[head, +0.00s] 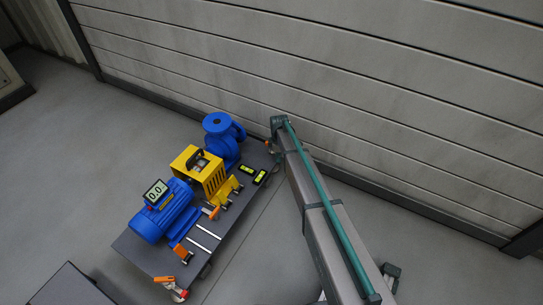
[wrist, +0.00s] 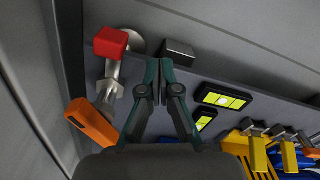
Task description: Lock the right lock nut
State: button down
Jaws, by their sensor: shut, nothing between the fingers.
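My gripper (wrist: 159,70) is shut and empty, its fingertips together over the dark skid plate (wrist: 228,78). To its left in the wrist view, a bolt with a red head (wrist: 110,42) stands at the plate's edge, with grey metal parts below it. An orange handle (wrist: 93,122) sticks out beside this bolt, apart from my fingers. I cannot tell the lock nut itself clearly from these metal parts. In the head view my arm hides most of this corner; a bit of orange (head: 267,143) shows there. A similar red and orange fitting (head: 181,294) is at the near end.
Two yellow-green spirit levels (wrist: 222,99) lie to the right of my fingers. A dark block (wrist: 178,53) is just past the fingertips. The blue motor (head: 163,212), yellow coupling guard (head: 199,170) and blue pump (head: 223,138) stand on the skid. A panelled wall (head: 330,90) rises behind.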

jog(key=shift+s, duration=0.1)
notch_tip(320, 180, up, 7)
jog(key=p, duration=0.5)
jog(key=shift+s+a, duration=0.3)
jog(key=shift+s, duration=0.1)
jog(key=shift+p, duration=0.3)
